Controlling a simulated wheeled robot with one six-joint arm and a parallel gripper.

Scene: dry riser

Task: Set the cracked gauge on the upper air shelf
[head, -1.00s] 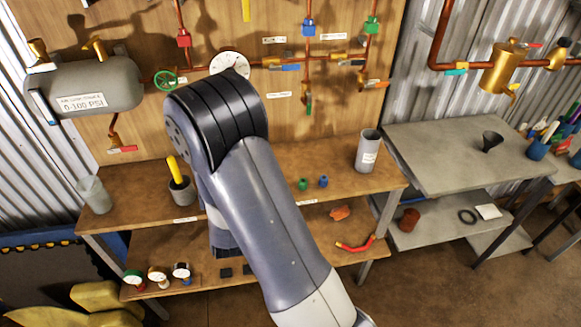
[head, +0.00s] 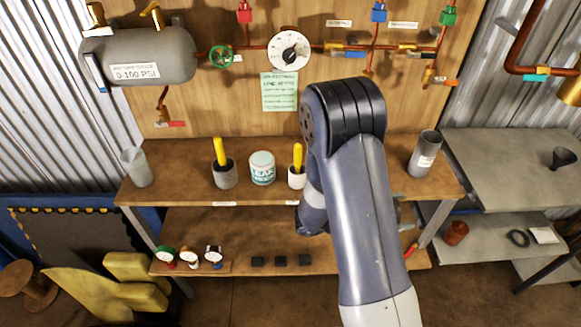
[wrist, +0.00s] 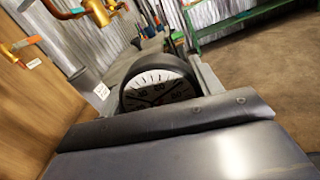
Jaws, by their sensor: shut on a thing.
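My gripper (wrist: 162,98) is shut on a round gauge (wrist: 158,86) in the wrist view. The gauge has a dark rim and a white dial, partly in shadow; I cannot make out a crack. In the head view my arm hides most of the gripper and the gauge. The upper wooden shelf (head: 188,190) runs under the air tank (head: 150,55). The lower wooden shelf (head: 200,225) is beneath it.
Clear wood lies between the grey cup and the first pot. A grey table (head: 500,170) stands right.

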